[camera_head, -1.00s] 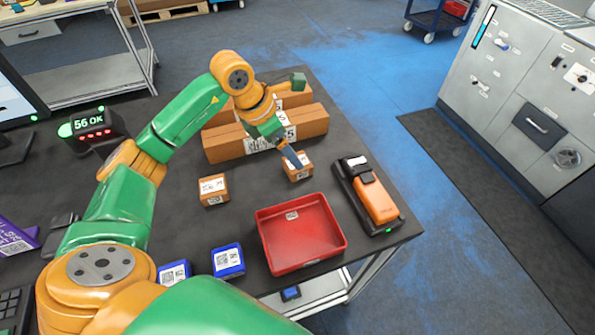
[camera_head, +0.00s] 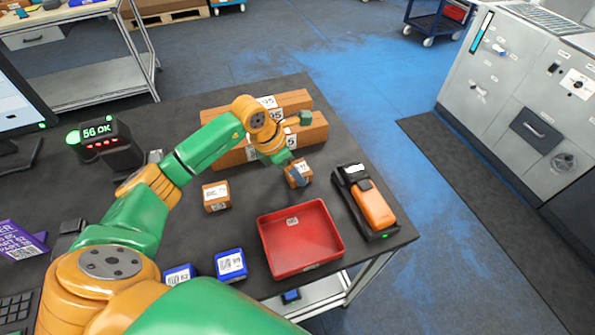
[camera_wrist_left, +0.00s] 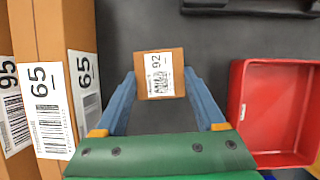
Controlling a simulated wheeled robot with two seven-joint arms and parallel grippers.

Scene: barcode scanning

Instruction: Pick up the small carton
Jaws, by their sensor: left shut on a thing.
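A small brown carton (camera_head: 304,170) with a white label stands on the dark table, behind the red tray. In the left wrist view the same carton (camera_wrist_left: 158,82) shows a label reading 92. The two blue fingers of my left gripper (camera_wrist_left: 160,92) are on either side of it, shut on it at their tips. A second small carton (camera_head: 216,196) stands apart to the left. My right gripper is not in view.
Long brown cartons (camera_head: 232,155) lie behind the left gripper. A red tray (camera_head: 300,270) sits in front, with an orange scanner (camera_head: 375,208) in a black holder to its right. Blue boxes (camera_head: 230,264) stand at the front edge. A display (camera_head: 98,128) reads 56 OK.

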